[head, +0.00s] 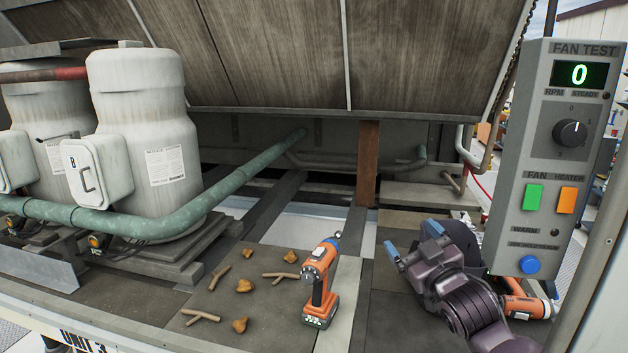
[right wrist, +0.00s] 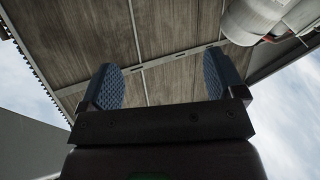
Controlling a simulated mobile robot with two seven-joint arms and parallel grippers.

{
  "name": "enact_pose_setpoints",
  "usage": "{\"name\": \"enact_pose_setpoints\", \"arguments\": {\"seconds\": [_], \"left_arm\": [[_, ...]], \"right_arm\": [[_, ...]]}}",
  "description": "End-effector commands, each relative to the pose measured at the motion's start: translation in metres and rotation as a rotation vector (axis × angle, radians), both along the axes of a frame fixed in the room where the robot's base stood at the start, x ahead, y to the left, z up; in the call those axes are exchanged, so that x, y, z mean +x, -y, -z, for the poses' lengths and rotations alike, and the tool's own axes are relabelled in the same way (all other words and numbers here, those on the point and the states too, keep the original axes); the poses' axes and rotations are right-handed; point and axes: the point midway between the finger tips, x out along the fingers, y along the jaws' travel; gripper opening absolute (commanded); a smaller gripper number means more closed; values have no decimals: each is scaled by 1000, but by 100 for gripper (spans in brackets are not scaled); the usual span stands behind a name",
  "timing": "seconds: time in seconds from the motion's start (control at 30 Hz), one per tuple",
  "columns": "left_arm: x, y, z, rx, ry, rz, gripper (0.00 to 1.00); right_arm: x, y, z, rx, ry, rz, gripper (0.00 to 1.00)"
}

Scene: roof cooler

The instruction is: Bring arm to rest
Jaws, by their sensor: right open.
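My right arm (head: 455,275) comes in from the lower right of the head view. Its right gripper (head: 410,245) is at the right side of the deck, to the right of an orange cordless drill (head: 318,283) and apart from it. The right gripper is open and empty, with its blue-padded fingers apart; it also shows in the right wrist view (right wrist: 165,85). Behind the fingers in that view is the brown slatted panel (right wrist: 165,50). My left gripper is not in view.
A grey control panel (head: 530,220) stands at the right, close to my arm. A second orange tool (head: 525,305) lies partly hidden behind the arm. Twigs (head: 200,316) and brown lumps (head: 244,286) lie on the deck. White compressor tanks (head: 140,130) and a green pipe (head: 215,190) fill the left.

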Motion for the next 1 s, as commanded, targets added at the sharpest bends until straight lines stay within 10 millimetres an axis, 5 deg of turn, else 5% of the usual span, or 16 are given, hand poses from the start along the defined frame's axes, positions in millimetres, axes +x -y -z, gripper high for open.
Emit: {"name": "enact_pose_setpoints", "arguments": {"seconds": [0.03,0.37,0.6,0.8,1.0], "left_arm": [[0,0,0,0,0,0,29],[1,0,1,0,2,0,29],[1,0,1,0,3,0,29],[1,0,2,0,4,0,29],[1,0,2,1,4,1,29]], "right_arm": [[-11,6,26,15,-38,15,89],[-94,42,171,97,-290,131,89],[-179,64,267,158,-497,229,89],[-258,77,331,193,-663,307,89],[-307,83,361,199,-757,349,89]]}}
